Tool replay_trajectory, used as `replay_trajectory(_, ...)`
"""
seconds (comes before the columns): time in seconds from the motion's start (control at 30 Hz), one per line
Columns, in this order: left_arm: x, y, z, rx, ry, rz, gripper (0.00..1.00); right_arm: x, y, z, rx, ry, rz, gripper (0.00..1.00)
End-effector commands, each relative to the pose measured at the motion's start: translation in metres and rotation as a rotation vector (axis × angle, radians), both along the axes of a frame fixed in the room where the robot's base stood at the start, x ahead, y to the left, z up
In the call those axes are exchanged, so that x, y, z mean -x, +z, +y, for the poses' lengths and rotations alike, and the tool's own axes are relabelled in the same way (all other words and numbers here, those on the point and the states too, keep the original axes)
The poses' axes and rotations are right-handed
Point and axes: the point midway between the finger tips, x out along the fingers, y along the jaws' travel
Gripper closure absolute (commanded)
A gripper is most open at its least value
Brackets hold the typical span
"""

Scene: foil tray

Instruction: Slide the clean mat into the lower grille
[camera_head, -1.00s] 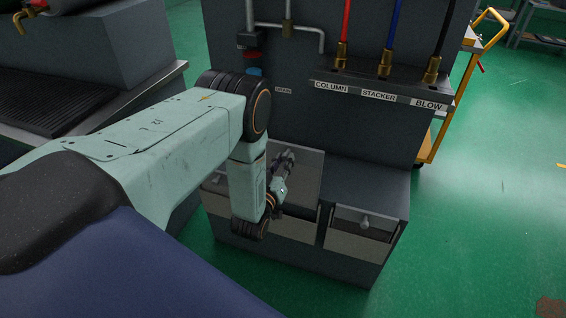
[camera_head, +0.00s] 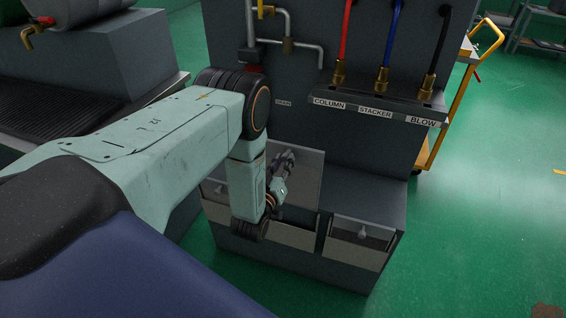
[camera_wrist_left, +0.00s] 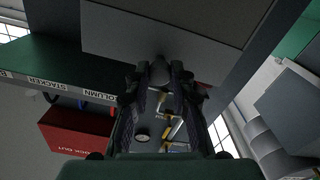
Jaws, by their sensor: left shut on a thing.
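My left gripper (camera_head: 287,161) is in front of the dark cabinet, at a grey flap panel (camera_head: 308,172) on its lower part. In the left wrist view my left gripper (camera_wrist_left: 160,78) is shut on a small dark knob (camera_wrist_left: 158,65) at the edge of the grey panel (camera_wrist_left: 160,28). The flap stands raised, with a pale opening or strip (camera_head: 290,235) below it, partly hidden by my arm. I cannot make out a clean mat or tell which opening is the lower grille. My right gripper is not in view.
A closed-looking front with a knob (camera_head: 362,233) is at the right of the cabinet. Labelled hose fittings (camera_head: 382,82) and pipes are above. A bench with a dark ribbed top (camera_head: 50,108) stands left. A yellow trolley (camera_head: 440,130) stands behind right.

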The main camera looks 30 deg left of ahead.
Motion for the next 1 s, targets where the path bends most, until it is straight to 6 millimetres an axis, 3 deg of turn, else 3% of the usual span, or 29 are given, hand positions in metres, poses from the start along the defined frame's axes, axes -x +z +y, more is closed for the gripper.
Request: replay_trajectory(1.0, 0.065, 0.0, -0.016, 0.001, -0.001, 0.002, 1.0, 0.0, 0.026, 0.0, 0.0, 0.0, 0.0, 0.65)
